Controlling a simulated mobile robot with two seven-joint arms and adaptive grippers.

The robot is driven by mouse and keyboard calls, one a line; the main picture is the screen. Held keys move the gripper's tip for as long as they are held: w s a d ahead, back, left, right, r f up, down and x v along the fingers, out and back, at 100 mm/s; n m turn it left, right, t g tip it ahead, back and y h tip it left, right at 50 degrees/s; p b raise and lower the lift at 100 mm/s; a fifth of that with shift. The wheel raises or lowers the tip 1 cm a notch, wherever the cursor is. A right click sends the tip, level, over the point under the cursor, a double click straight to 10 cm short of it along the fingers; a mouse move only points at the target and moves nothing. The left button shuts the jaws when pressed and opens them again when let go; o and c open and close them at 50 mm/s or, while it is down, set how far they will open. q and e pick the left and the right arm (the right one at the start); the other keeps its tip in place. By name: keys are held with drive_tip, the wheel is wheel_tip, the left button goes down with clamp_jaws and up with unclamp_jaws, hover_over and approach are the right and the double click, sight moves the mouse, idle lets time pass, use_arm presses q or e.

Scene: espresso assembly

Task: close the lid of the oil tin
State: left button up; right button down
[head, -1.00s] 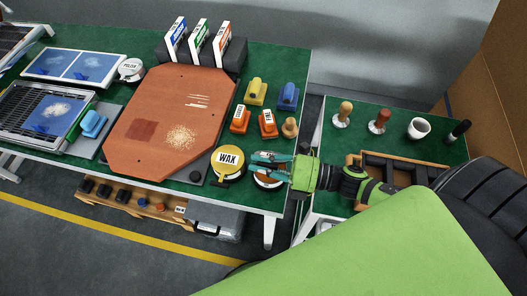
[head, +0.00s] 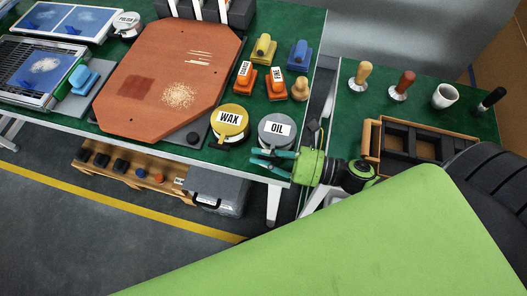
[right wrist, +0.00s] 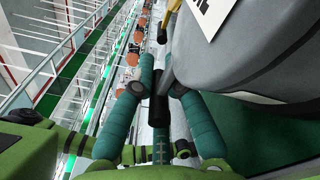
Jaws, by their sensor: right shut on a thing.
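The oil tin (head: 277,142) is a round grey tin at the front right corner of the green table. Its grey lid, with a white OIL label (head: 279,128), lies over the top and looks level; I cannot tell whether it is fully seated. My right gripper (head: 254,158) is at the tin's front edge, its teal fingers pointing left. In the right wrist view the fingers (right wrist: 160,82) are closed around a narrow dark part beside the tin (right wrist: 245,50), which fills the upper right. Their exact contact with the tin is partly hidden. My left gripper is out of view.
The yellow wax tin (head: 229,121) stands close left of the oil tin. Orange blocks (head: 276,84) and a wooden stamp (head: 299,89) are behind. A wooden board (head: 170,75) lies left. A side table with an open wooden box (head: 420,142) is at the right.

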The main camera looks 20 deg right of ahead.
drive_tip(key=shift+f, duration=0.15)
drive_tip(key=c, duration=1.3)
unclamp_jaws()
drive_tip(key=shift+s, duration=0.1)
wheel_tip(320, 180, up, 10)
drive_tip(key=shift+r, duration=0.1)
